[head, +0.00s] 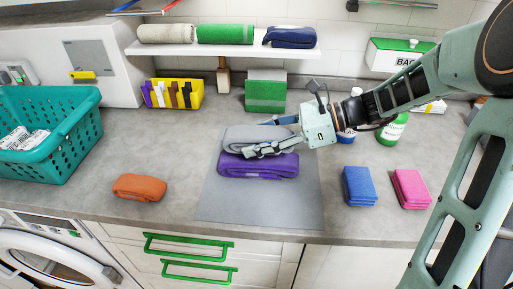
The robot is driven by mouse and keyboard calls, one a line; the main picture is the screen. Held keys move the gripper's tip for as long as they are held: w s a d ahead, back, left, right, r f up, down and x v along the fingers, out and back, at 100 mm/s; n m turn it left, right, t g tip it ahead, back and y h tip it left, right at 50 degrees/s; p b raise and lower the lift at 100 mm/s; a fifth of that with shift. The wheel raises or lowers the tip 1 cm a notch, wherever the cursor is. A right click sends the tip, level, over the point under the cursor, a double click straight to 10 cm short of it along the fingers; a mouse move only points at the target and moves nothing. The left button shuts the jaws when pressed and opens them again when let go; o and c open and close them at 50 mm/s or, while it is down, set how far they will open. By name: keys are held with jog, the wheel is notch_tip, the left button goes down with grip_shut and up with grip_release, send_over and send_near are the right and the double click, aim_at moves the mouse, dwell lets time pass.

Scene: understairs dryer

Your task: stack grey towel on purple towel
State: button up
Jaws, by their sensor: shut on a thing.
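The purple towel (258,166) is folded and lies on a grey mat on the counter. The grey towel (243,134) is folded and rests on or just above the purple towel; its outline overlaps the purple one, and I cannot tell whether it bears fully on it. My gripper (262,138) comes in from the right and is shut on the grey towel, with one finger along its near side and the other along its far side. The gripper hides the right part of the grey towel.
An orange towel (139,187) lies left of the mat (260,208). Blue (359,186) and pink (411,188) folded cloths lie to the right. A teal basket (45,140) stands at the left. A shelf (210,49) with rolled towels hangs behind. A green bottle (391,130) stands behind the arm.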

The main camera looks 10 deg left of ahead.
jog(key=shift+f, duration=1.5)
jog(key=shift+f, duration=0.1)
jog(key=o, duration=1.2)
jog(key=shift+r, duration=0.2)
jog(key=p+v, duration=0.1)
jog(key=v, duration=1)
jog(key=shift+d, duration=0.5)
